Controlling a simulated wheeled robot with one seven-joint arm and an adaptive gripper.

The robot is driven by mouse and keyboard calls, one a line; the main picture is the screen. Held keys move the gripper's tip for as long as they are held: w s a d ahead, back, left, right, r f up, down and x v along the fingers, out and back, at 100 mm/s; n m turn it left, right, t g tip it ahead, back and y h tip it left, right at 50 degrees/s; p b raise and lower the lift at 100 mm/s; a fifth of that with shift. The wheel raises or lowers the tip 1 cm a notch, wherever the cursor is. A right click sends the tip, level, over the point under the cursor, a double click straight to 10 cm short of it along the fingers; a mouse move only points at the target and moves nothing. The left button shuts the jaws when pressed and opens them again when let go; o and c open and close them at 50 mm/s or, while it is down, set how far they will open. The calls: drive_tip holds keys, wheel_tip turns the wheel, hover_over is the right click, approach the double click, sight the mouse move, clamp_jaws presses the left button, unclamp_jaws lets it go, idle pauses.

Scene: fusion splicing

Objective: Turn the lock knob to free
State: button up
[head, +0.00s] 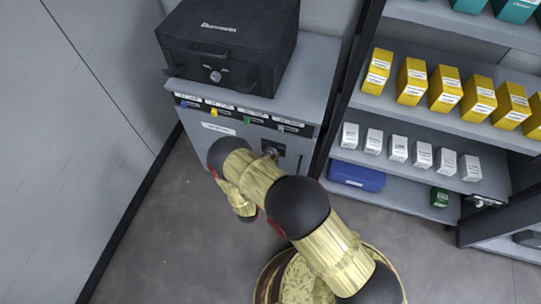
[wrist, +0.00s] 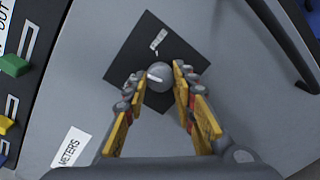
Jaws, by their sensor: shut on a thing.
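The lock knob (wrist: 160,73) is a round grey knob with a pale pointer mark on its face. It sits on a black square plate (wrist: 148,40) on the grey cabinet front. A small pale marking (wrist: 158,39) shows on the plate above the knob in the wrist view. My gripper (wrist: 157,79) has its yellow and grey fingers on both sides of the knob, shut on it. The fingers cover the plate's lower sides. In the head view the dark plate (head: 291,148) shows beside my arm, which hides part of the cabinet front.
A black box (head: 225,50) with its own round knob stands on the cabinet (head: 312,80). Coloured tabs line the cabinet's upper front. A shelf with yellow boxes (head: 445,88), white boxes and a blue case (head: 356,176) stands close on the right. Floor at left is clear.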

drive_tip(key=m, duration=1.1)
drive_tip(key=shift+y, duration=0.3)
idle(0.4)
drive_tip(key=o, duration=1.1)
drive_tip(key=shift+o, duration=0.3)
drive_tip(key=v, duration=1.2)
